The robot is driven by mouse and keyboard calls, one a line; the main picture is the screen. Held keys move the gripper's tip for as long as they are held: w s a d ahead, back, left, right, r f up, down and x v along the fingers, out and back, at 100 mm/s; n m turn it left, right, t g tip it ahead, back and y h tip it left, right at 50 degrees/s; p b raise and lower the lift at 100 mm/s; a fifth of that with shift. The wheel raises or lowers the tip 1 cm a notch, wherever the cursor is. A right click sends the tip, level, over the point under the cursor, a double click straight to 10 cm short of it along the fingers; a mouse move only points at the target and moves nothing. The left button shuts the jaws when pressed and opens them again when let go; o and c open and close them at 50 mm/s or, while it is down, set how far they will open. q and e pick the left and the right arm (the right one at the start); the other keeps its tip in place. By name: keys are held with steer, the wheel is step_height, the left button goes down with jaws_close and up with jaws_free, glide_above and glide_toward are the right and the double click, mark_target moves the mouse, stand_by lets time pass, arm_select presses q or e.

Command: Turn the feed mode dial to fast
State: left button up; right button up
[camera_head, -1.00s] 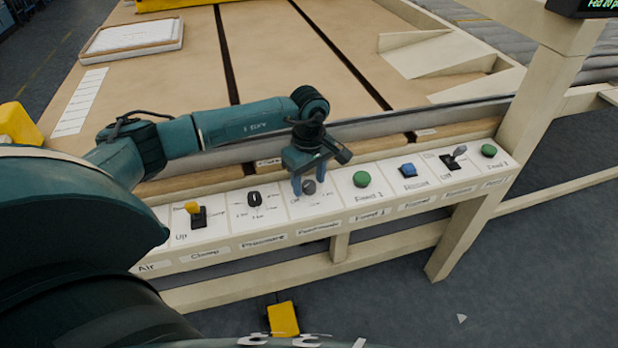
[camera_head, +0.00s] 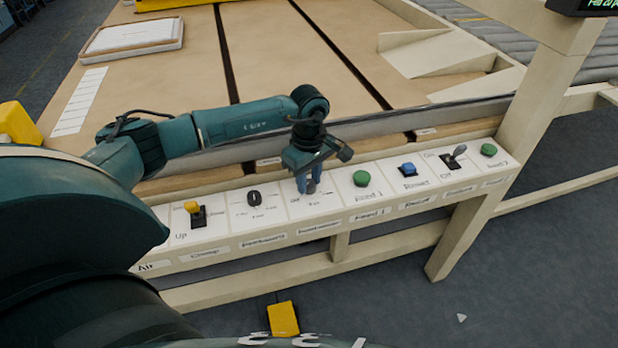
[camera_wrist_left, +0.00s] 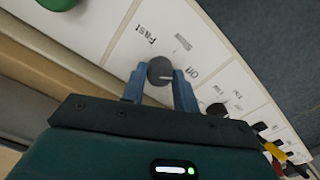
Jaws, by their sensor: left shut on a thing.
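The feed mode dial (camera_wrist_left: 160,71) is a round dark grey knob on a white panel plate. In the left wrist view the label "Fast" (camera_wrist_left: 145,40) is above it and "Off" (camera_wrist_left: 193,72) to its right; a third label between them is too blurred to read. A pale mark on the knob points right, towards "Off". My left gripper (camera_head: 307,187) reaches down from above, its two blue fingers shut on the dial, one on each side. In the head view the fingers mostly hide the dial. My right gripper is not in view.
On the same panel, a black dial (camera_head: 254,198) and a yellow-topped lever (camera_head: 193,207) are to the left. A green button (camera_head: 361,178), a blue button (camera_head: 408,169), a toggle lever (camera_head: 457,152) and another green button (camera_head: 488,150) are to the right.

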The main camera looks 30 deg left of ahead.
arm_select(q)
steer(key=n+b, duration=0.1)
steer(key=n, duration=0.4)
steer(key=shift+n, duration=0.3)
steer(key=n, duration=0.6)
steer(key=shift+a, duration=0.1)
steer(key=n, duration=0.5)
steer(key=shift+n, duration=0.4)
steer(key=n+p, duration=0.1)
steer(key=n, duration=0.4)
steer(key=shift+n, duration=0.3)
steer(key=o, duration=1)
steer(key=shift+c, duration=0.2)
